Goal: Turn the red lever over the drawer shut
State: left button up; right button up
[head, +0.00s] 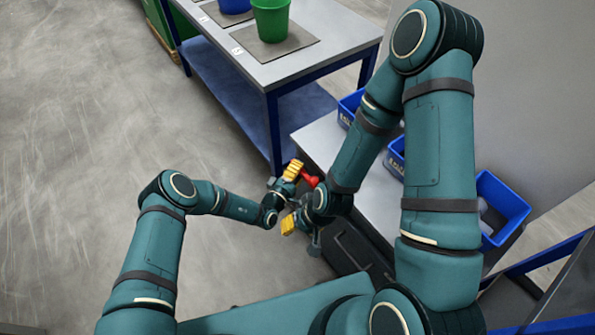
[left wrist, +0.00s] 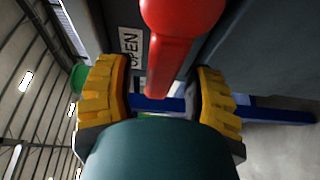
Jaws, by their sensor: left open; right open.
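The red lever (head: 309,178) shows at the near corner of the grey-topped cabinet in the head view, partly hidden by my grippers and arm. In the left wrist view the red lever (left wrist: 180,30) has a round knob and a straight shank reaching down between my yellow fingers. My left gripper (head: 292,170) is open at the lever, with one finger on each side of the shank and gaps visible. My right gripper (head: 288,224) is open, lower and close by at the cabinet's front. The dark cabinet front (head: 352,248) is partly visible; the drawer itself I cannot make out clearly.
Blue bins (head: 503,208) stand along the cabinet's right side. A blue-legged table (head: 300,68) with a green bucket (head: 271,20) stands behind. The floor at left is clear.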

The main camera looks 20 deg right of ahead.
pick_arm(q)
grip_shut()
jog(key=n, duration=0.1)
jog(key=f+n+g+p, duration=0.1)
jog(key=f+n+y, duration=0.1)
jog(key=n, duration=0.1)
jog(key=shift+s+f, duration=0.2)
jog(key=shift+s, duration=0.05)
jog(key=s+d+f+n+g+b, duration=0.1)
jog(key=s+f+n+g, duration=0.3)
jog(key=n, duration=0.5)
jog(key=shift+s+d+n+g, duration=0.3)
jog(key=shift+s+d+g, duration=0.45)
jog(key=shift+g, duration=0.45)
jog(key=shift+s, duration=0.15)
